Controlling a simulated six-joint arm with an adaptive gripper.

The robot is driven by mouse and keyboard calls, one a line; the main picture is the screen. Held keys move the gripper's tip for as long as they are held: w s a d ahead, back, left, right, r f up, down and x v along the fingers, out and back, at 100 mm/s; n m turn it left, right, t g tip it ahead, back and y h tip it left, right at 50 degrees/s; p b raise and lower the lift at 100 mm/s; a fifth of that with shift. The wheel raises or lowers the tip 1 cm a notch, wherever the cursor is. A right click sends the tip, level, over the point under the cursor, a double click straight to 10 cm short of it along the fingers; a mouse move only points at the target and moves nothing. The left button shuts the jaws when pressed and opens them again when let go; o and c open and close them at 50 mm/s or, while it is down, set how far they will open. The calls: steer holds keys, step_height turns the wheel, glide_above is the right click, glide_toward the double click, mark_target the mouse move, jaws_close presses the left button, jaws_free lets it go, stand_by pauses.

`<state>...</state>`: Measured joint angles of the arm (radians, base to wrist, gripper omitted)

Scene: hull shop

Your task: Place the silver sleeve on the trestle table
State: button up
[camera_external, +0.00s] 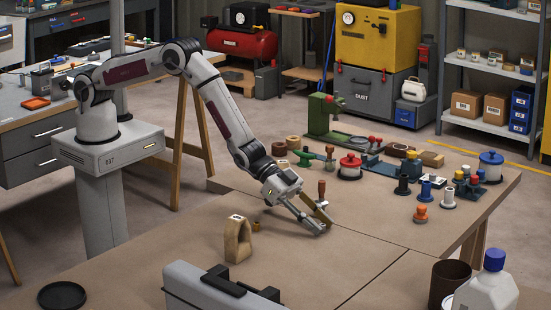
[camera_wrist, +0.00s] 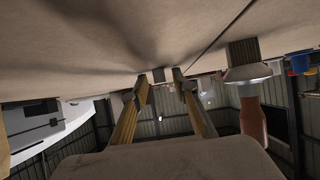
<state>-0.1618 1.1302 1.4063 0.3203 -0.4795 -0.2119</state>
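The trestle table (camera_external: 350,255) has a broad brown top, and its surface fills the top of the wrist view (camera_wrist: 90,45). My gripper (camera_external: 322,226) points down at an angle, with its fingertips close to the tabletop. In the wrist view its two fingers (camera_wrist: 160,85) stand apart with a gap between them. A small brownish-grey block-like shape (camera_wrist: 158,75) shows in that gap, on or near the table; I cannot tell what it is, or whether the fingers touch it. I cannot clearly make out a silver sleeve in either view.
A wooden-handled tool (camera_external: 321,190) stands beside my gripper; its handle shows in the wrist view (camera_wrist: 252,118).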

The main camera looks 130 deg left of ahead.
steer(key=shift+r, duration=0.2)
steer(key=shift+v, duration=6)
steer(key=shift+s+r, duration=0.1)
steer(key=shift+r, duration=0.25)
steer(key=s+d+r+g+y, duration=0.1)
steer(key=s+d+r+g, duration=0.25)
steer(key=s+r, duration=1.6)
steer(key=s+d+r+g, duration=0.1)
steer(key=s+d+r, duration=0.1)
steer(key=s, duration=1.2)
steer(key=s+d+r+g+h, duration=0.1)
steer(key=s+d, duration=0.3)
steer(key=s, duration=1.1)
steer(key=shift+s+r+g, duration=0.3)
steer(key=shift+r+g, duration=0.25)
steer(key=shift+r, duration=0.05)
